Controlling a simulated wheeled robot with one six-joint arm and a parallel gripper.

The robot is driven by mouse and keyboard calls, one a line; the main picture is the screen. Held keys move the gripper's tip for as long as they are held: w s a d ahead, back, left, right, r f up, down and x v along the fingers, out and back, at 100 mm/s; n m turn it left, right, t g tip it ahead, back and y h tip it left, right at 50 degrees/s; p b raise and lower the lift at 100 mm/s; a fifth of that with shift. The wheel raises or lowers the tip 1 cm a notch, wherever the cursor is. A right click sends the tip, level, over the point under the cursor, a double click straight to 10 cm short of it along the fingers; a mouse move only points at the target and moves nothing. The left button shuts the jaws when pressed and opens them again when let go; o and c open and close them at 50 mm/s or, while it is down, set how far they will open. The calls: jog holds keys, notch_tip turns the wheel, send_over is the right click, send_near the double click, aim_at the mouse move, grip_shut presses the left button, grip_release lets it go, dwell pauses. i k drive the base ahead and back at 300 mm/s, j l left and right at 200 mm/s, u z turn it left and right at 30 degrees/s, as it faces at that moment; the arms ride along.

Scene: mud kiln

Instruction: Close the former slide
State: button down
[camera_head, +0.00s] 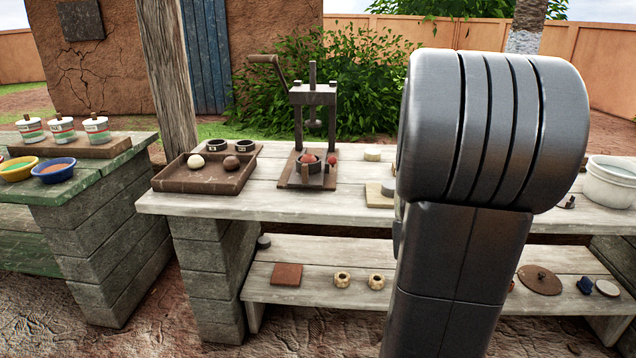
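The former (314,95) is a dark press with a crank handle and a vertical screw, standing on the middle bench. At its foot is a wooden base with a slide (306,182) at the front. A dark ring (310,166) sits on it, with reddish balls at it. I cannot tell whether the balls are in or behind the ring. The ring appears a little in front of the press plunger, so the slide looks pulled toward me. My gripper is not in view; only a thick grey part of my arm shows, on the right.
A wooden tray (204,185) with a pale ball and a brown ball stands left of the former. A white tub (610,182) stands far right. The lower shelf (325,258) holds small parts. My arm hides part of the bench.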

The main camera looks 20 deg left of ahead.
aim_at(311, 175)
jog(key=i+u, duration=0.5)
jog(key=u, duration=1.2)
